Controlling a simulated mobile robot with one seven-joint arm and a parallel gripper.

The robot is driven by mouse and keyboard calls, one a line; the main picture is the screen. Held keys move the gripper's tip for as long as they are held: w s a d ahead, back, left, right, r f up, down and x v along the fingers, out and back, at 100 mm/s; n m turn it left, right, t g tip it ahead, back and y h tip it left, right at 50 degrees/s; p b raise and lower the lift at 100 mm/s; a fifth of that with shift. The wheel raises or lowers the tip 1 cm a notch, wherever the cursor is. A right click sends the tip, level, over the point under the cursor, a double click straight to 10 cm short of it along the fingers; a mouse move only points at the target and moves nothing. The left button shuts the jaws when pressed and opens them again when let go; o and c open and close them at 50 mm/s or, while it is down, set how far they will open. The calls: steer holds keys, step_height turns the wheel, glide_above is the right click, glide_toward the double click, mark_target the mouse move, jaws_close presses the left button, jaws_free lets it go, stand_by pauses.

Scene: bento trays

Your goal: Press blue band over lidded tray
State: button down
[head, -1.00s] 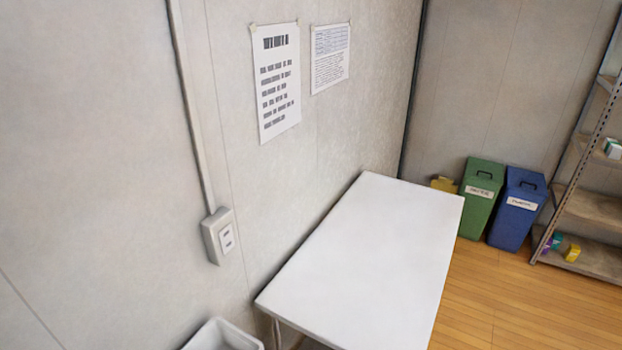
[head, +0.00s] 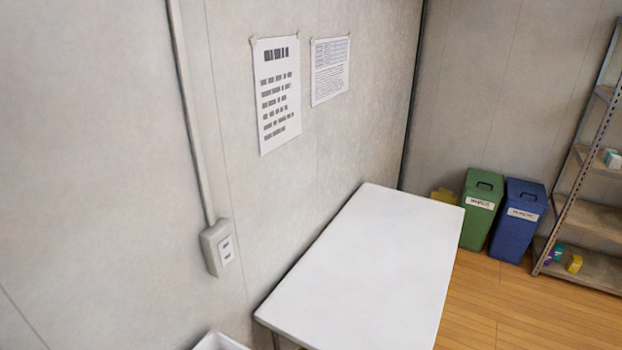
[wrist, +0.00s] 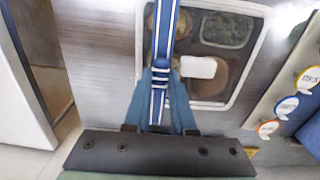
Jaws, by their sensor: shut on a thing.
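In the wrist view my gripper (wrist: 161,82) is shut on the blue band (wrist: 164,28), which has white stripes and runs up from the fingertips to the top edge. The lidded tray (wrist: 234,77) lies behind and to the right of the band, on a grey surface. Its lid looks clear, with brown and dark contents showing through and a blank white label on it. The band crosses the left part of the tray in the picture; I cannot tell whether it touches the lid. The gripper and tray are not in the head view.
In the wrist view a pale rack (wrist: 284,88) with several round tags stands right of the tray. The head view shows a bare white table (head: 365,265) along a wall, green (head: 480,215) and blue (head: 517,228) bins, a shelf (head: 590,215) and open wooden floor.

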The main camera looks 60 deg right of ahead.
steer(key=shift+f+b, duration=0.75)
steer(key=shift+f, duration=0.65)
steer(key=shift+f, duration=0.1)
steer(key=shift+c, duration=0.6)
jaws_free()
step_height(320, 180, up, 8)
steer(key=p, duration=0.8)
stand_by(0.3)
